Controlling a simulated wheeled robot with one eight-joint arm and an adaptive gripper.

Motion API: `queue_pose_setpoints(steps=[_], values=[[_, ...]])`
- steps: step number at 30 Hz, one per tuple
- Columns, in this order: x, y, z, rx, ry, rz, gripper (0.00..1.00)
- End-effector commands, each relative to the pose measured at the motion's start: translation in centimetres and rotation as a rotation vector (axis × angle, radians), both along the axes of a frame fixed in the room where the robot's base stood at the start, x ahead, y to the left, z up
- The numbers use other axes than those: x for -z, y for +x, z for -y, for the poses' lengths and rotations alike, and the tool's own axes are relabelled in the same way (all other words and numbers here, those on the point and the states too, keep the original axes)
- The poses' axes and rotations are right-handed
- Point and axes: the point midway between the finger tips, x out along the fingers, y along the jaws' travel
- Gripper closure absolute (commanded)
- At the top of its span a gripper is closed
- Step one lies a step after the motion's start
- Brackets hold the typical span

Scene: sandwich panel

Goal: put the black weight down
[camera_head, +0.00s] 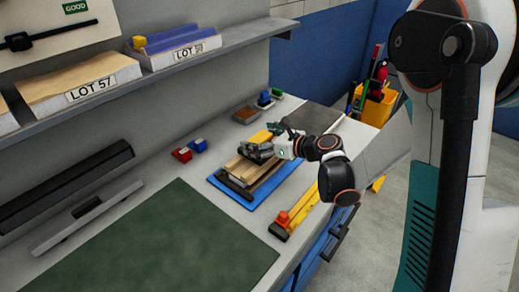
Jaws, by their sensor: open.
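My gripper (256,150) is at the stack of pale wooden panel pieces (266,180) on the blue board (236,193). It comes in from the right, low over the far end of the stack. Its dark fingers are open. Dark shapes lie around and between the fingers, and I cannot tell for sure which of them is the black weight or whether it touches the stack. A yellow piece (261,136) shows just behind the fingers.
A yellow bar tool with a red knob (283,217) lies near the bench's front edge. Red (182,154) and blue (198,145) blocks stand behind the board. A green mat (160,245) fills the near left. A shelf (225,42) overhangs the back.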

Motion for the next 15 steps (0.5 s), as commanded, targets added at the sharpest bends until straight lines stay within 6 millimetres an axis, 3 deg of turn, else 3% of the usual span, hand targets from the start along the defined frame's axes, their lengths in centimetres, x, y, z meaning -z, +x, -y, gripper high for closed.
queue_pose_setpoints(steps=[4,15], values=[[-0.08,-0.03,0.03,0.0,0.0,0.0,0.05],[-0.08,-0.06,0.06,0.0,-0.001,0.001,0.89]])
